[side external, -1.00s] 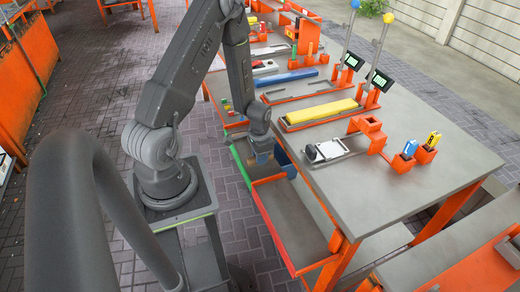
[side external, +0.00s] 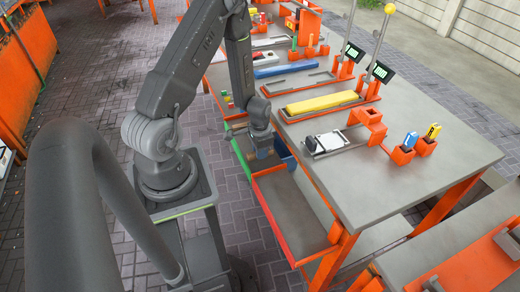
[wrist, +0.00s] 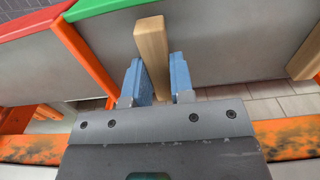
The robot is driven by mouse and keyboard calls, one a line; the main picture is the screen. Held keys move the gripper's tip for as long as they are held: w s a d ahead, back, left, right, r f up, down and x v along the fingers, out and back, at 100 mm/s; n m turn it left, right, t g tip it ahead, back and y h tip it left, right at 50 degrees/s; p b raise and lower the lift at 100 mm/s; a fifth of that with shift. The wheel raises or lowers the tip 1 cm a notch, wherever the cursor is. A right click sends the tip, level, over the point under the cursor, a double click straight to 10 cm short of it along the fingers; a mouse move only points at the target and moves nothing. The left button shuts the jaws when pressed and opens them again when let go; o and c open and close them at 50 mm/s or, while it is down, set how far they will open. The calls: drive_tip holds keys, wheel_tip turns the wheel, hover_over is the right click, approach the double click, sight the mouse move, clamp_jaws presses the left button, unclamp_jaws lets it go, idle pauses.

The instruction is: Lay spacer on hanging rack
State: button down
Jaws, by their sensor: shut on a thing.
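My gripper (wrist: 155,80) is shut on a light wooden spacer (wrist: 152,45), which sticks out beyond the blue finger pads in the wrist view. In the side external view my gripper (side external: 262,148) points down beside the table's near long side, below the tabletop level. The spacer cannot be made out there. Grey trays hang along that side: one with a red edge (side external: 279,218) and one with a green edge (side external: 240,160). In the wrist view the green-edged tray (wrist: 215,45) lies beyond the spacer. I cannot tell for certain which part is the hanging rack, or whether the spacer touches it.
Another wooden piece (wrist: 306,58) shows at the wrist view's right edge. A blue bin (side external: 284,156) sits close right of my gripper. The grey tabletop (side external: 400,190) holds a yellow bar (side external: 322,103), a blue bar (side external: 286,69) and orange holders (side external: 402,154). Its front part is clear.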

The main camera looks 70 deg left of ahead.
drive_tip(key=shift+f, duration=0.4)
drive_tip(key=c, duration=0.9)
unclamp_jaws()
drive_tip(key=shift+r, duration=0.1)
wheel_tip(320, 180, up, 14)
drive_tip(key=w+d+r+t, duration=0.2)
drive_tip(key=d+r, duration=0.4)
drive_tip(key=r, duration=0.3)
drive_tip(key=s+d+r+t, duration=0.3)
drive_tip(key=s+d+r, duration=0.7)
drive_tip(key=d+r, duration=0.3)
drive_tip(key=shift+d+r+t, duration=0.2)
drive_tip(key=shift+r+t, duration=0.1)
drive_tip(key=shift+r, duration=0.3)
